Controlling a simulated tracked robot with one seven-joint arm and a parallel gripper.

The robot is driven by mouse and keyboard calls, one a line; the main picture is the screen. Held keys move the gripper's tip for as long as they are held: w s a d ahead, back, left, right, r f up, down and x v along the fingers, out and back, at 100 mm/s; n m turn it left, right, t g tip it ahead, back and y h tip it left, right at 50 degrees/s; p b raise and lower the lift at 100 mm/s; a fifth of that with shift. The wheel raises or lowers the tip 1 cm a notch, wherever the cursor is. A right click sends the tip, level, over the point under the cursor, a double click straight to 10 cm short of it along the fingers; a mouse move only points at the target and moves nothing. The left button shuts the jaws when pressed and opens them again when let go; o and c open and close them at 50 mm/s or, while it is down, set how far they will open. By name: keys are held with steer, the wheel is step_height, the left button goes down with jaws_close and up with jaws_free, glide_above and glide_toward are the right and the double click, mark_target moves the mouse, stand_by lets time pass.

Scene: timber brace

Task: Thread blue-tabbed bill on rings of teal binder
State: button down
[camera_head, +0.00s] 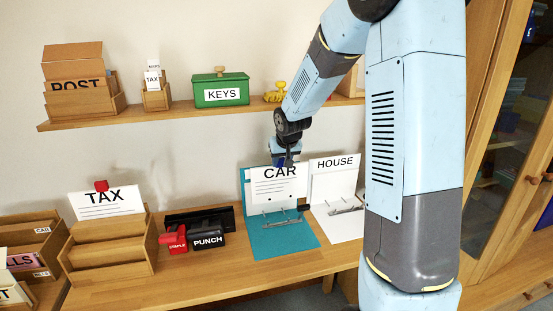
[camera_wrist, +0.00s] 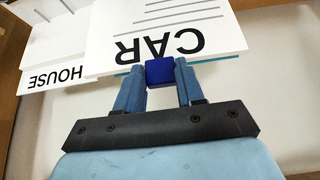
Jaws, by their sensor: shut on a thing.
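The bill marked CAR (camera_head: 278,184) is a white sheet held upright over the back part of the open teal binder (camera_head: 288,242). My gripper (camera_wrist: 161,75) is shut on its blue tab (camera_wrist: 160,72), at the sheet's top edge; the bill also shows in the wrist view (camera_wrist: 170,25). In the head view my gripper (camera_head: 285,163) is above the binder. The binder's metal ring bar (camera_head: 282,222) lies just below the sheet's lower edge. I cannot tell whether the sheet touches the rings.
A white binder marked HOUSE (camera_head: 335,190) stands open close to the right. A black punch (camera_head: 208,236) and red stapler (camera_head: 173,239) sit left of the teal binder. A wooden sorter (camera_head: 110,255) holds a red-tabbed TAX bill (camera_head: 105,203). A shelf (camera_head: 150,116) with a green KEYS box (camera_head: 221,90) runs above.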

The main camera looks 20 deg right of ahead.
steer(key=a, duration=0.1)
glide_toward(276, 190)
steer(key=shift+x, duration=3.05)
steer(key=shift+d, duration=0.1)
steer(key=shift+w, duration=2.55)
stand_by(1.8)
